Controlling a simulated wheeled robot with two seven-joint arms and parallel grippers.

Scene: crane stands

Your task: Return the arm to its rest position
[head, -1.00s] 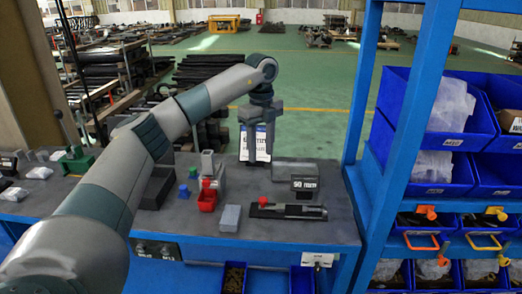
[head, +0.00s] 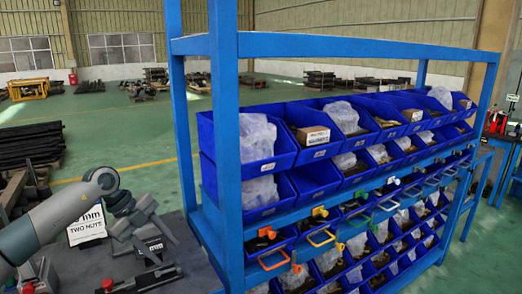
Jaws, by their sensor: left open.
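My left arm (head: 45,218) comes in from the left edge, bent at a joint near the top. My left gripper (head: 138,220) hangs past that joint, open, with nothing seen between its fingers. It is over the grey workbench (head: 88,262), in front of a white sign reading "TWO NUTS" (head: 87,228). A dark tool-like part (head: 145,279) lies on the bench below it. I cannot tell the exact height of the gripper above the bench. My right gripper is out of view.
A blue rack (head: 225,150) with several rows of blue bins (head: 310,180) stands close to the right of the gripper. Its post (head: 183,120) rises at the bench's right end. Coloured handles (head: 320,237) stick out from the rack front.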

